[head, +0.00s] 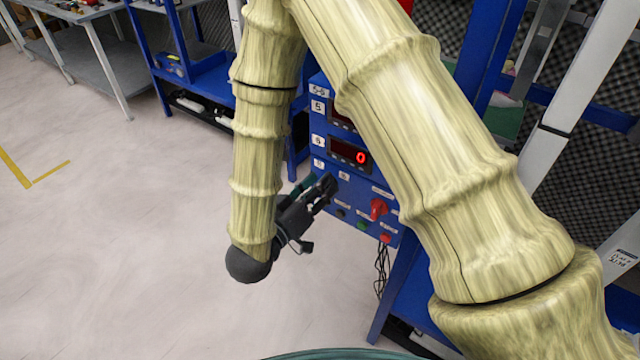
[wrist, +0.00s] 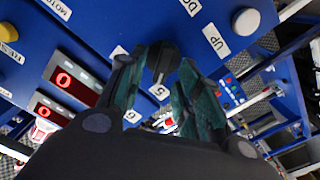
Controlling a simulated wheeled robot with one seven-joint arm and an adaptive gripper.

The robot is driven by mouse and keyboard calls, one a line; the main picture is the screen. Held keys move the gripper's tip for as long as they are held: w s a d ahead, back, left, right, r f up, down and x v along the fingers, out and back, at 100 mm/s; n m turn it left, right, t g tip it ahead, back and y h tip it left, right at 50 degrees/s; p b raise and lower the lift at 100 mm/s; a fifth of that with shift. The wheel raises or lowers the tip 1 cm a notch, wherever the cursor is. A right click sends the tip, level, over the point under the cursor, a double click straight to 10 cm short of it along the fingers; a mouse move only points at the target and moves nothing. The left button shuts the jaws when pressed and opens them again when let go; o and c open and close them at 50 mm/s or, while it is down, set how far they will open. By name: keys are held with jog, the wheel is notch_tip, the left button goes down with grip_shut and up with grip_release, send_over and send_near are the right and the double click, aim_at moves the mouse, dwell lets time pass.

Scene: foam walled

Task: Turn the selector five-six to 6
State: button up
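In the wrist view, the selector five-six is a round black knob (wrist: 163,60) on the blue panel. A white "5" label (wrist: 158,91) and a "6" label (wrist: 132,116) lie on the near side of it. My gripper (wrist: 165,64) has its two green-padded fingers apart, one on each side of the knob. The fingertips are close to the knob; a narrow gap seems to show on the right. The knob's pointer direction cannot be read. In the head view, my gripper (head: 328,187) is at the left side of the panel (head: 350,190) and hides the knob.
Red displays reading 0 show in the wrist view (wrist: 75,77), and one in the head view (head: 352,153). A red rotary switch (head: 378,209) and small buttons are right of my gripper. A white button (wrist: 246,21) sits near the "UP" label. Floor to the left is clear.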

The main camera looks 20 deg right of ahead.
jog(key=shift+w+d, duration=0.2)
jog(key=shift+d, duration=0.05)
jog(key=shift+c, duration=0.2)
grip_shut()
jog(key=shift+m, duration=0.4)
jog(key=m+b, duration=0.1)
jog(key=m, duration=0.2)
jog(key=m+b, duration=0.2)
jog(key=m, duration=0.2)
jog(key=s+m+b, duration=0.1)
jog(key=m, duration=0.3)
jog(key=shift+d, duration=0.35)
